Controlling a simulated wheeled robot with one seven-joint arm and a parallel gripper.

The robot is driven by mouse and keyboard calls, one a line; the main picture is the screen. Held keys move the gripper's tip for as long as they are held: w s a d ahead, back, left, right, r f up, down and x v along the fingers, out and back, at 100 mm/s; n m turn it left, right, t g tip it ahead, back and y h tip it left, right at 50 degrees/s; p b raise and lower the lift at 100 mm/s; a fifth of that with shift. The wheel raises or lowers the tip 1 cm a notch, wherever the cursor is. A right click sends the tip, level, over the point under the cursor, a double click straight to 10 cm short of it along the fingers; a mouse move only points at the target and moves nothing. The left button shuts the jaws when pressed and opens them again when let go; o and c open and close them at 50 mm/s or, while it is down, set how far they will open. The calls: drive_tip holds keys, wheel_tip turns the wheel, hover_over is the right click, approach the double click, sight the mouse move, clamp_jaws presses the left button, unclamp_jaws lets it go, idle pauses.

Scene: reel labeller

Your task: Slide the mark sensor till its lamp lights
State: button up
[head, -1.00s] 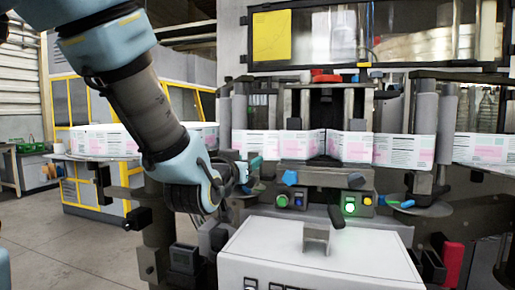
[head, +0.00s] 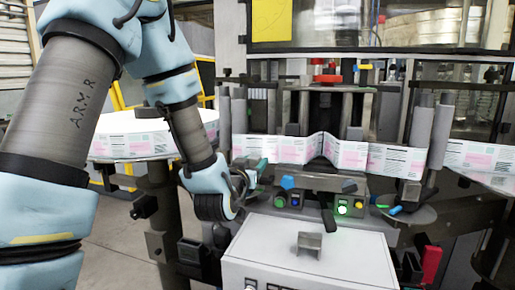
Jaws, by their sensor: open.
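My gripper (head: 246,183) is at the end of the blue and grey arm, at the left of the machine's front. It is small and partly hidden by the wrist, and nothing shows held in it. Just past it is a small teal part (head: 261,167) below the label web; I cannot tell whether they touch. A blue knob (head: 287,182) is to the right, apart from the gripper. I cannot tell for sure which part is the mark sensor, nor pick out its own lamp. A round green light (head: 342,209) glows on the right button box.
The printed label web (head: 290,149) crosses the machine above the gripper. A white cabinet (head: 270,250) with a grey bracket (head: 309,245) on top stands in front. A label reel (head: 125,140) lies at left. A button box (head: 290,200) is close to the right.

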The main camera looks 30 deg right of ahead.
drive_tip(key=shift+p+x, duration=0.45)
drive_tip(key=shift+x, duration=1.4)
drive_tip(key=shift+f, duration=0.1)
clamp_jaws()
